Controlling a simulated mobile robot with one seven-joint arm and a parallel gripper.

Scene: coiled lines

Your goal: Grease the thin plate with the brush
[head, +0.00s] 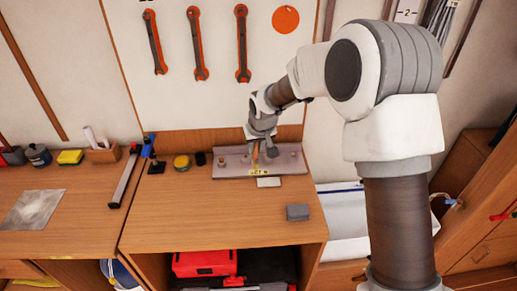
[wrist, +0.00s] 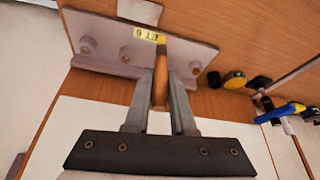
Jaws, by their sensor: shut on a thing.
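My gripper (head: 262,146) is at the back of the right-hand bench, over a grey metal rail (head: 226,162). In the wrist view my gripper (wrist: 159,95) is shut on the wooden handle of the brush (wrist: 160,80). The brush's far end is close to the rail (wrist: 105,50) and its yellow label; I cannot tell whether they touch. The bristles are not clearly visible. A thin grey plate (head: 32,209) lies flat on the left bench, far from my gripper.
A small white block (head: 268,182) and a grey block (head: 297,212) lie in front of the rail. A yellow tin (head: 182,162) and a blue-handled tool (head: 148,146) stand left of it. The right bench's middle is clear.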

